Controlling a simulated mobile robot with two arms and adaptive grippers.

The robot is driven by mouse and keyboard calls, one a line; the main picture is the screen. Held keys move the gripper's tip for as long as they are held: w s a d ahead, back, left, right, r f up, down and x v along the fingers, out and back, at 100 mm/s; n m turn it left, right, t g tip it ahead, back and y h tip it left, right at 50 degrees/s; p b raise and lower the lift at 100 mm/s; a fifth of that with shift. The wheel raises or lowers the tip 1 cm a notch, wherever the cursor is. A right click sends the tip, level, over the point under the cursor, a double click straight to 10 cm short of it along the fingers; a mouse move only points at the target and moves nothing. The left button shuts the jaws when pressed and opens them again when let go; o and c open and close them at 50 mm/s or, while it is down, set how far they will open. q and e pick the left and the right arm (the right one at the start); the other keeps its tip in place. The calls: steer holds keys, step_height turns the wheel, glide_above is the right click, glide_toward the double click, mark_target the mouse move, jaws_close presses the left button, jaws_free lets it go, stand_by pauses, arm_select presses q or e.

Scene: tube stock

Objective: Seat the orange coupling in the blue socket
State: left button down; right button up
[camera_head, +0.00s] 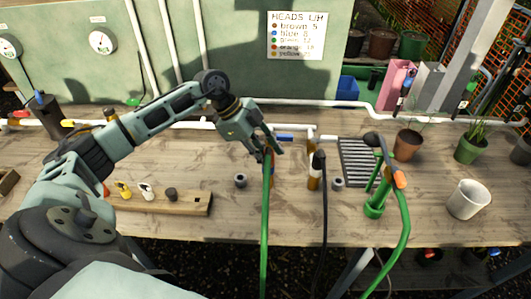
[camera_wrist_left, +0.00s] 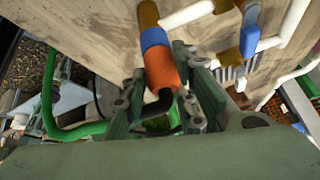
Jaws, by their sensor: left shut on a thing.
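My left gripper (camera_head: 268,150) is shut on the orange coupling (camera_wrist_left: 163,68), above the middle of the bench. A green hose (camera_head: 265,215) hangs from the gripper over the front edge. In the left wrist view the coupling lies between the fingers (camera_wrist_left: 162,85), with a black elbow at its near end. Its far end lines up with the blue socket (camera_wrist_left: 154,38) on an amber pipe (camera_wrist_left: 148,14) and appears to meet it. I cannot tell how deep it sits. In the head view the fingers and hose partly hide this spot. My right gripper is not in view.
To the right stand a dark-topped amber post (camera_head: 315,175), a black grate (camera_head: 358,160), a green stand (camera_head: 376,203) with another hose, plant pots and a white cup (camera_head: 467,200). A wooden rack (camera_head: 165,203) lies left. White pipe (camera_head: 345,103) runs behind.

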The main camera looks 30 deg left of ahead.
arm_select(q)
steer(key=c, duration=1.3)
jaws_free()
steer(key=shift+f, duration=0.1)
steer(key=shift+c, duration=0.2)
steer(key=v, duration=1.2)
